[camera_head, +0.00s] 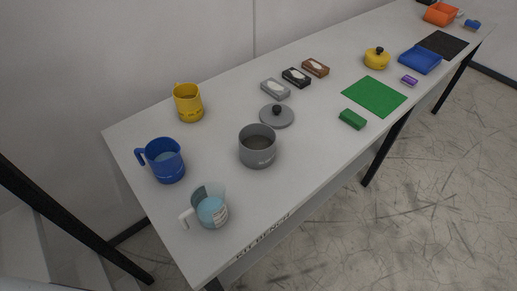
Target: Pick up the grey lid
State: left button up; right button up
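The grey lid (284,118) lies flat on the white bench, with a round black knob (276,110) on top. It sits just behind and to the right of an open grey pot (257,147), whose rim comes very close to the lid in the picture; I cannot tell if they touch. Neither of my grippers shows in the head view.
On the white bench (318,163), yellow (188,103), blue (168,161) and clear (211,208) jugs stand left. Tissue-like boxes (296,77) lie behind the lid. A green block (352,119), green mat (374,96), yellow lidded pot (376,60) and blue tray (420,59) are right.

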aim_at(278, 115)
jog(key=i+l, duration=0.15)
jog(key=l, duration=0.2)
jog(key=i+l, duration=0.15)
jog(key=l, duration=0.2)
jog(key=i+l, duration=0.1)
jog(key=l, duration=0.25)
jog(key=i+l, duration=0.15)
jog(key=l, duration=0.25)
jog(key=j+u, duration=0.05)
